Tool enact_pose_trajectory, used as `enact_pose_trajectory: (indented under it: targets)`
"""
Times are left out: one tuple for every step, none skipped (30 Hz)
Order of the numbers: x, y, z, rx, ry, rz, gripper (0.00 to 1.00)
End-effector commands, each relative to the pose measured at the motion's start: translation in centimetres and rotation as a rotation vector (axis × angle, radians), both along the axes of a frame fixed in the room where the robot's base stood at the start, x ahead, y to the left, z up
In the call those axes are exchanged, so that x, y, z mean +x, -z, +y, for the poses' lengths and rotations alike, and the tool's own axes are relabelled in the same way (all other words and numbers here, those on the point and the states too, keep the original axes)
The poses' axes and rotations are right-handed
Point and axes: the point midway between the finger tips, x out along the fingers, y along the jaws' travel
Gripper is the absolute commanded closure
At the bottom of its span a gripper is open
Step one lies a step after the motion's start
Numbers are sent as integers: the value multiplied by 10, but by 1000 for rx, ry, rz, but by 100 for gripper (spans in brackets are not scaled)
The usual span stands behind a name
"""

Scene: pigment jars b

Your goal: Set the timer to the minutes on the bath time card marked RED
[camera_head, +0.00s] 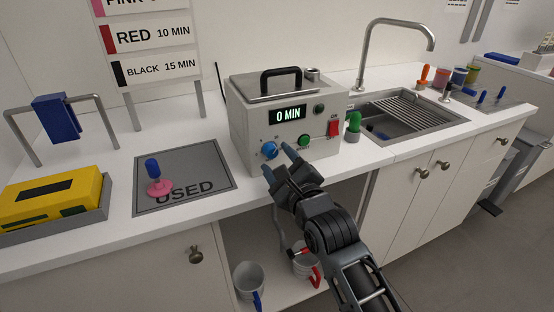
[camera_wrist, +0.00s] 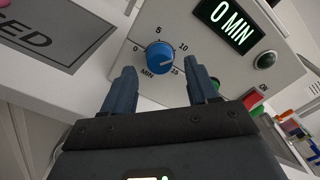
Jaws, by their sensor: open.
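The RED bath time card (camera_head: 150,36) on the board at the back left reads 10 MIN. The timer is on a grey box (camera_head: 255,138); its display (camera_head: 288,113) reads 0 MIN, also in the wrist view (camera_wrist: 228,22). My gripper (camera_head: 277,166) is open and empty in front of the box. Its fingers (camera_wrist: 163,88) point at the knob, one towards each side, apparently without touching it.
A green button (camera_head: 304,142) and a red ON switch (camera_head: 333,128) sit right of the knob. A grey USED mat (camera_head: 213,162) with a pink-based blue-handled tool (camera_head: 154,178) lies left. A sink (camera_head: 420,127) is right. Mugs (camera_head: 249,280) stand on the open shelf below.

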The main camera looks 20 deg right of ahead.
Motion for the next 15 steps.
enact_pose_trajectory:
  targets:
    - [-9, 2, 0, -2, -1, 1, 41]
    - [-14, 3, 0, -3, -1, 2, 41]
    - [-21, 3, 0, -2, 0, 1, 41]
    - [-26, 3, -1, -2, 1, 2, 41]
    - [-31, 3, -1, -2, 1, 2, 41]
    - [-37, 3, -1, -2, 1, 3, 41]
    - [-41, 3, -1, -2, 1, 2, 41]
    - [-45, 3, -1, -2, 1, 3, 41]
    - [-50, 2, 0, -2, 1, 2, 41]
    - [-53, 2, 0, -2, 1, 2, 41]
    - [-56, 2, 0, -2, 1, 2, 41]
    - [-58, 2, -1, -2, 1, 2, 41]
    - [-60, 1, -1, -1, 1, 1, 41]
    - [-61, 1, -1, -1, 1, 1, 41]
    - [-62, 1, 0, -1, 1, 2, 41]
